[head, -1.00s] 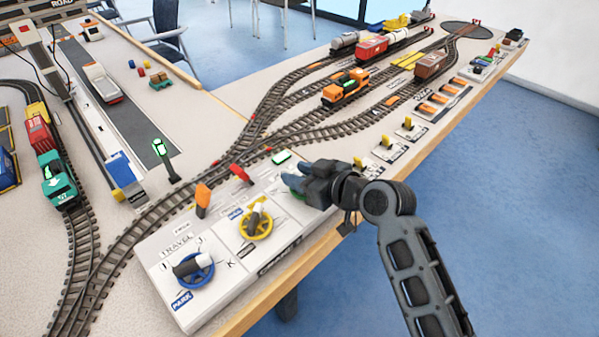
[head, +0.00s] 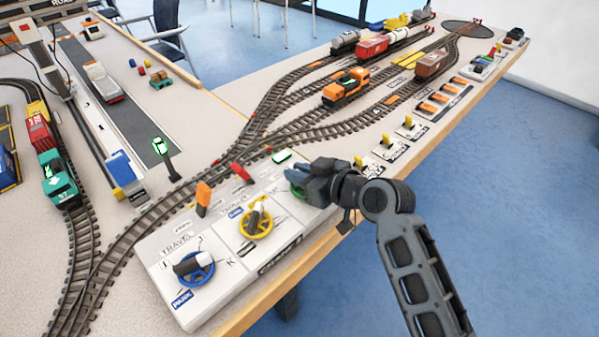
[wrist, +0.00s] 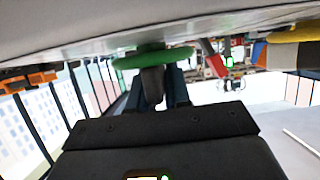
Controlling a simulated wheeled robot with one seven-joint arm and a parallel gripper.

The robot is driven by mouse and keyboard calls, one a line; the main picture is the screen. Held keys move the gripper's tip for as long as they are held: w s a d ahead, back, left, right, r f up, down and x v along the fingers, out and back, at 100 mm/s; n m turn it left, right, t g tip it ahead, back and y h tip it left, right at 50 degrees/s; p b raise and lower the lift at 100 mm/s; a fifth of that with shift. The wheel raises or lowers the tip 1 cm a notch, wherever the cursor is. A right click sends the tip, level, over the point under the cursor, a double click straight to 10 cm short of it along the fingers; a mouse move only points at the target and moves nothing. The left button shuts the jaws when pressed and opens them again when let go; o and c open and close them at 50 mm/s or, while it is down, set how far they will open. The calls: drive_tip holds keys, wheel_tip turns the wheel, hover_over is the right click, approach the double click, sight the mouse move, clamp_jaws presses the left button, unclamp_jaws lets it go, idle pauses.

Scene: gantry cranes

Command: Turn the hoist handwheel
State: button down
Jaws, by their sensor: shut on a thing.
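The green handwheel (head: 299,194) is at the right end of the white control panel (head: 215,285), mostly hidden by my gripper (head: 297,182) in the head view. In the wrist view the green wheel (wrist: 153,58) shows edge-on against the pale panel face. A grey knob (wrist: 152,86) stands out from it between the two fingers of my gripper (wrist: 156,92), which is shut on that knob. The label of this wheel is hidden.
A yellow handwheel (head: 257,227) and a blue handwheel (head: 194,269) sit to the left on the same panel. Orange (head: 203,197) and red (head: 240,172) levers stand behind them. Train tracks run behind the panel. The table's front edge is close, with open floor beyond.

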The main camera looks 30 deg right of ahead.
drive_tip(key=shift+f+b, duration=0.15)
drive_tip(key=shift+b, duration=0.3)
drive_tip(key=shift+f+n+g+y+b, duration=0.1)
drive_tip(key=shift+n+g+y+b, duration=0.3)
drive_tip(key=shift+n+y+b, duration=0.45)
drive_tip(key=shift+a+n+g+y+b, duration=0.15)
drive_tip(key=shift+n+g+y+b, duration=0.35)
drive_tip(key=shift+n+y+b, duration=0.45)
drive_tip(key=n+g+y+b, duration=0.1)
drive_tip(key=n+b, duration=0.1)
drive_tip(key=n+g+y, duration=0.1)
drive_tip(key=shift+s+a+g+y+b, duration=0.2)
drive_tip(key=shift+s+g+y+b, duration=0.1)
drive_tip(key=shift+b, duration=0.1)
drive_tip(key=shift+s+a+r+n+g+y+b, duration=0.1)
drive_tip(key=shift+n+g+y+b, duration=0.35)
drive_tip(key=shift+n+g, duration=0.35)
drive_tip(key=shift+s+a+r+n+g+y+b, duration=0.1)
drive_tip(key=shift+n+g+y+b, duration=0.35)
drive_tip(key=shift+n+g, duration=0.35)
drive_tip(key=c, duration=1.2)
unclamp_jaws()
drive_tip(key=shift+o, duration=0.2)
